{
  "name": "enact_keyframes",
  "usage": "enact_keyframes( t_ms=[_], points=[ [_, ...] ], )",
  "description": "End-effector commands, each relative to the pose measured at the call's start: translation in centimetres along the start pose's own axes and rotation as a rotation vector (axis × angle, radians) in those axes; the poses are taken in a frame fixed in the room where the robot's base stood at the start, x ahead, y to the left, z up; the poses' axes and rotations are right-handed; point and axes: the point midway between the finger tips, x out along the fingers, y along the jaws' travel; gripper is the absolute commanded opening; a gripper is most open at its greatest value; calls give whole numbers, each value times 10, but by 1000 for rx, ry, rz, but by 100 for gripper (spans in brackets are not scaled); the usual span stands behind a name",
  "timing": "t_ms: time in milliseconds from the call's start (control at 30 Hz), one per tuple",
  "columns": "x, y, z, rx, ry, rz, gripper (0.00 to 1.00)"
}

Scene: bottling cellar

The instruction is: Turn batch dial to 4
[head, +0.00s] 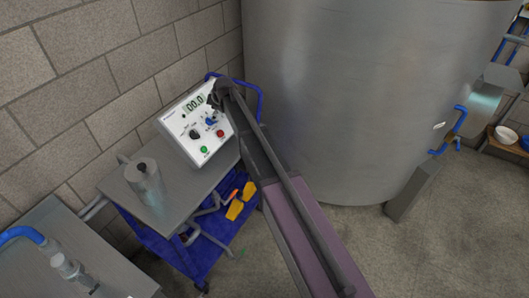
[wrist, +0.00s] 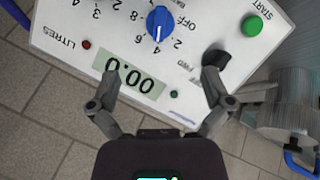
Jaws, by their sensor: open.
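The control box (head: 176,124) has a sloped white face with a display reading 00.0. The blue dial (head: 211,121) is partly behind my gripper in the head view. In the wrist view the blue dial (wrist: 160,22) shows upside down near the top edge, ringed by numbers and OFF. Its white pointer mark points down in the picture; I cannot tell surely which number it meets. My gripper (wrist: 160,80) is open and empty, its fingers spread over the display side of the face, apart from the dial. In the head view my gripper (head: 217,92) hangs by the box's top right.
A black knob (wrist: 215,58) is close to the right finger in the wrist view; a green START button (wrist: 252,26) is beyond it. A red button (head: 220,134) is also on the face. A large steel tank (head: 340,100) stands right.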

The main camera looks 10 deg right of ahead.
Motion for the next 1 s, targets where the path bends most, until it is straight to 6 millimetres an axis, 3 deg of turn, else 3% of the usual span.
enact_keyframes(
  t_ms=[100, 467, 1000],
  points=[
    [-16, 1, -1, 0, 0, 0, 100],
    [-46, 0, -1, 0, 0, 0, 100],
    [-54, -47, 56, 209, -72, -54, 100]
  ],
)
